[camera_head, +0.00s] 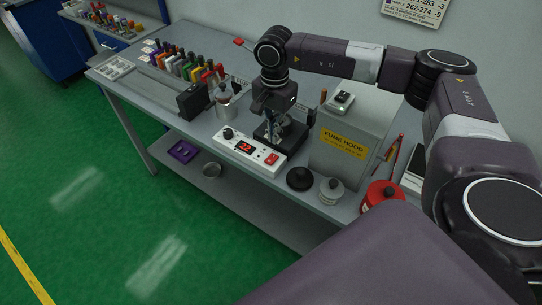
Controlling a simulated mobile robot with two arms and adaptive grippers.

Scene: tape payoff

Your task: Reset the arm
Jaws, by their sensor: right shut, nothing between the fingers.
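My right arm comes in from the right and reaches left over the grey workbench (150,95). Its gripper (271,138) points down over a small dark stand behind the white control box (252,151) with a red display. The gripper is shut, with nothing seen between its fingers; the fingertips are small and dark against the stand, so whether they touch it cannot be told. My left gripper is not in view.
Right of the gripper stands a grey fume hood box (350,147). A metal pot (226,103), a black box (192,103) and a row of coloured-handled tools (183,66) stand to the left.

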